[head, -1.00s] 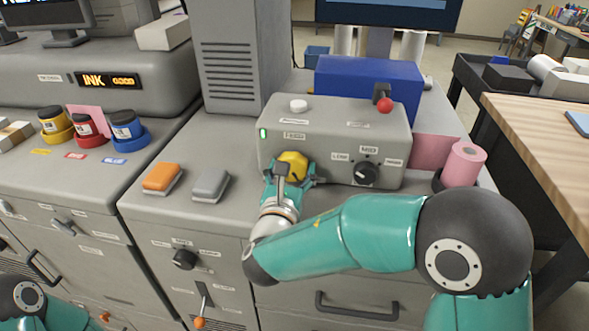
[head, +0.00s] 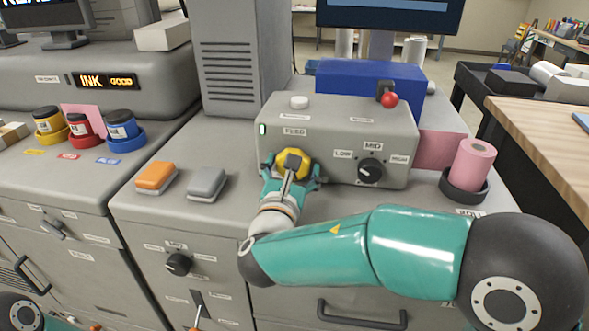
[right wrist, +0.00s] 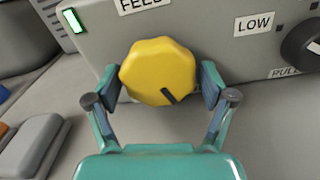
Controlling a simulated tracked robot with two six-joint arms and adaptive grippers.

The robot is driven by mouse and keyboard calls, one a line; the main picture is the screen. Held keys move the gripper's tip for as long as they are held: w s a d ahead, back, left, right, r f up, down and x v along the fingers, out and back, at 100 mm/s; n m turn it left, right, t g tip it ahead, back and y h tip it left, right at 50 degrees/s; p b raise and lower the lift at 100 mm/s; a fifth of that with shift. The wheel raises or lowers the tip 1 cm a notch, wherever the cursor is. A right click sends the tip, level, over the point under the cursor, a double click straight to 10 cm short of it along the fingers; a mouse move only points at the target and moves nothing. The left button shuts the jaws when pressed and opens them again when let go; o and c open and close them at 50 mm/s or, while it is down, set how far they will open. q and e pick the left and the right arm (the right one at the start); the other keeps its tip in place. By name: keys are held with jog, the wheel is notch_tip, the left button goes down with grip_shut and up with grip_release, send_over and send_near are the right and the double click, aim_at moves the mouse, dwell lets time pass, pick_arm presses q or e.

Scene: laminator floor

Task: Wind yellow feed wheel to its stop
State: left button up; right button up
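The yellow feed wheel (head: 293,162) sits on the front of the grey box (head: 330,125), under the FEED label. In the right wrist view the wheel (right wrist: 158,70) faces me, with a dark mark on its lower right part. My right gripper (head: 292,176) is at the wheel, one finger on each side. In the right wrist view the fingers of the gripper (right wrist: 163,85) stand apart, with a narrow gap visible at the right side; contact at the left is hard to tell. My left gripper is out of view.
A black LOW-MID-HIGH knob (head: 370,171) is right of the wheel. A red-balled lever (head: 388,98) and a white button (head: 299,102) are on top of the box. A pink roll (head: 471,165) stands at the right. Orange (head: 156,176) and grey (head: 206,183) blocks lie at the left.

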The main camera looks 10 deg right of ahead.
jog(key=shift+o, duration=0.4)
jog(key=shift+s+a, duration=0.2)
jog(key=shift+s, duration=0.15)
jog(key=v, duration=1.1)
jog(key=shift+s+f, duration=0.1)
jog(key=shift+s, duration=0.05)
